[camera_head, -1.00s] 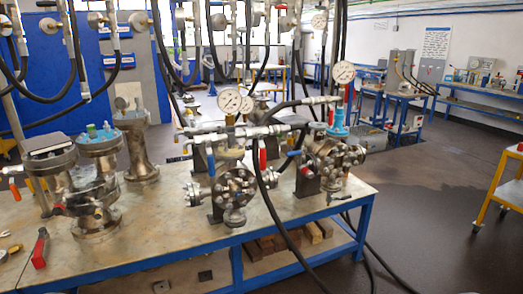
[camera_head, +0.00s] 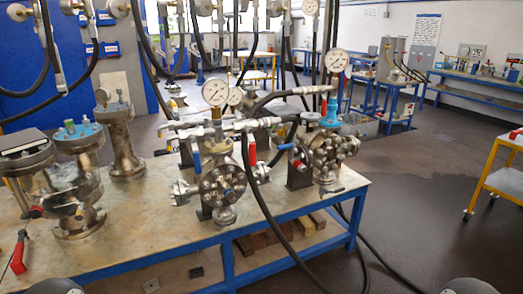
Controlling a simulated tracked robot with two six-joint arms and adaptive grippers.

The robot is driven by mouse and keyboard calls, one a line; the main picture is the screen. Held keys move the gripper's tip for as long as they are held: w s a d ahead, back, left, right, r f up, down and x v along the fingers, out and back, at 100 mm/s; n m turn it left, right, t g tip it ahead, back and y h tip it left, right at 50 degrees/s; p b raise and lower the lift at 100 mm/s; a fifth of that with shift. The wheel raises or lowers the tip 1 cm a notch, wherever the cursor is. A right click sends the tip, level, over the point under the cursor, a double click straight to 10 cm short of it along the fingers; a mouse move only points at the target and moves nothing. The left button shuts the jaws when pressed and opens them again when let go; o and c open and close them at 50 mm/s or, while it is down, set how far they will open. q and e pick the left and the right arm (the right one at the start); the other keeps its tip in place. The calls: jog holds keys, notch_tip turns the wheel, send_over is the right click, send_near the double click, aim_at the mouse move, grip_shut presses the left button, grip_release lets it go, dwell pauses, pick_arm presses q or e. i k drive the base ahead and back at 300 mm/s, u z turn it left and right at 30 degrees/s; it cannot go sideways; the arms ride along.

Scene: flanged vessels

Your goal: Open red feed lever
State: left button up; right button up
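Several red handles show on the flanged vessels and the table, and I cannot tell for sure which is the feed lever. One red lever (camera_head: 252,150) hangs upright beside the middle vessel (camera_head: 222,185), below the horizontal pipework. A small red handle (camera_head: 297,164) is on the right vessel (camera_head: 325,155). A larger red handle (camera_head: 18,254) stands at the left end of the table. Neither of my grippers is in view.
The table (camera_head: 140,235) with blue legs carries the vessels. Pressure gauges (camera_head: 215,92) rise above the pipework. The floor (camera_head: 415,205) on the right is clear up to a yellow trolley (camera_head: 495,175).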

aim_at(253, 149)
jog(key=z, duration=0.45)
jog(key=i, duration=0.95)
jog(key=u, duration=0.2)
